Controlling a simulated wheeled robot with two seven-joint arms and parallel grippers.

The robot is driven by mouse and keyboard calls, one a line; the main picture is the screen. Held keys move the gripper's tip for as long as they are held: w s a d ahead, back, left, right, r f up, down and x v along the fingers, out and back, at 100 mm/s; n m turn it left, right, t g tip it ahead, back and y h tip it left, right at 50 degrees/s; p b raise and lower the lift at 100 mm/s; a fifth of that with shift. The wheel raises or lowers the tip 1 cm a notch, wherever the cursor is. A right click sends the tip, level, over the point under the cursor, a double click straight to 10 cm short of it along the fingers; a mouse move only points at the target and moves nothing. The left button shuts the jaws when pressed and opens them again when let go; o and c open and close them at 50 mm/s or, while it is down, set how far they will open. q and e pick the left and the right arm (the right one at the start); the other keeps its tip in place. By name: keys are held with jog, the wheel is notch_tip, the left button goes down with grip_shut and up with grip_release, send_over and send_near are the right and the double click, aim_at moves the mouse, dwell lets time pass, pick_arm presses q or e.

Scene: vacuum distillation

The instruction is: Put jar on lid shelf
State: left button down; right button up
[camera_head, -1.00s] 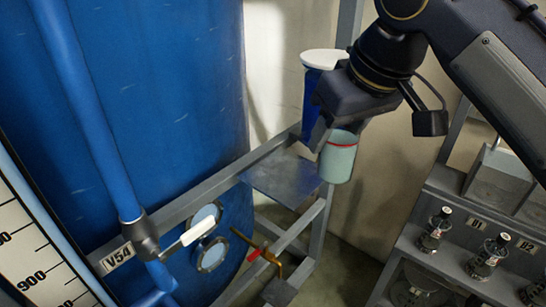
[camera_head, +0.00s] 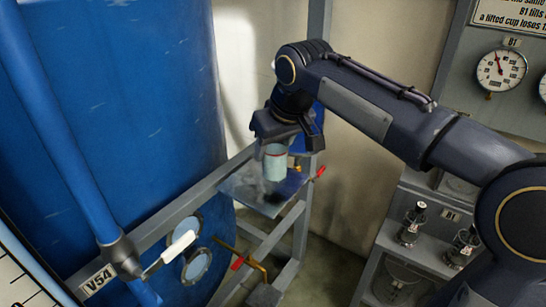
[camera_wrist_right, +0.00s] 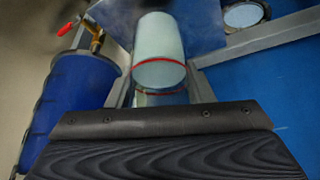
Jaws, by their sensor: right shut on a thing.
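The jar (camera_head: 274,163), a pale green-white cylinder with a red ring, hangs upright from my right gripper (camera_head: 285,146), which is shut on it. The jar is over the lid shelf (camera_head: 242,194), a flat grey metal plate on the frame beside the blue tank. A dark reflection or shadow lies on the plate under the jar. I cannot tell whether its bottom touches the plate. In the right wrist view the jar (camera_wrist_right: 160,52) shows in front of the shelf plate (camera_wrist_right: 205,22). My left gripper is not in view.
A blue vessel (camera_wrist_right: 82,100) with a red-handled valve (camera_wrist_right: 68,28) is close beside the jar; my gripper partly hides it in the head view. The large blue tank (camera_head: 130,90) borders the shelf on the left. A rack with black-capped bottles (camera_head: 412,225) stands at right.

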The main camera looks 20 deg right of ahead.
aim_at(273, 159)
jog(key=shift+w+f, duration=0.1)
jog(key=shift+f, duration=1.55)
jog(key=shift+f, duration=0.15)
jog(key=o, duration=1.1)
jog(key=shift+o, duration=0.2)
jog(key=v, duration=1.2)
jog(key=s+d+f+m+y, duration=0.1)
jog(key=s+f+m, duration=0.1)
jog(key=s+f, duration=0.8)
jog(key=s+d+f+m+t+y, duration=0.1)
jog(key=s+d+f+m, duration=0.1)
jog(key=s+f, duration=0.9)
notch_tip(273, 159, down, 3)
jog(key=shift+r+m+y, duration=0.1)
jog(key=shift+m+y, duration=0.2)
jog(key=shift+m, duration=0.1)
